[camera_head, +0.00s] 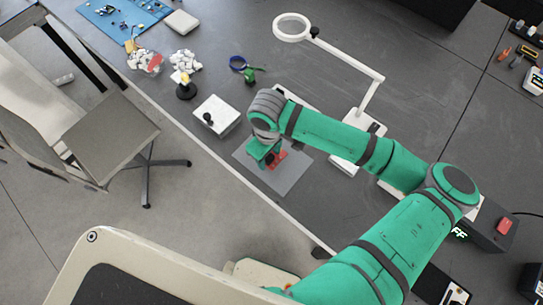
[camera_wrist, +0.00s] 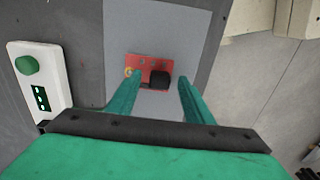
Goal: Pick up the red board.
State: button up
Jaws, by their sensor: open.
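The red board (camera_head: 277,159) lies on a grey mat (camera_head: 287,180) near the front edge of the dark table. In the wrist view the red board (camera_wrist: 150,64) shows a black block on its right part and a small round tan part at its left end. My gripper (camera_head: 268,160) is above the board in the head view and partly hides it. In the wrist view my gripper (camera_wrist: 159,84) is open, with its two green fingers apart and pointing toward the board. Nothing is between the fingers at their near part. I cannot tell whether the fingertips touch the board.
A white box with a black knob (camera_head: 216,115) stands left of the mat. A white device with a green knob (camera_wrist: 38,82) is left of the mat in the wrist view. A ring lamp (camera_head: 292,27) stands farther back. A chair (camera_head: 103,130) is off the table's front edge.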

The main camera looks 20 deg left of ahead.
grip_shut()
jog(key=shift+r, duration=0.1)
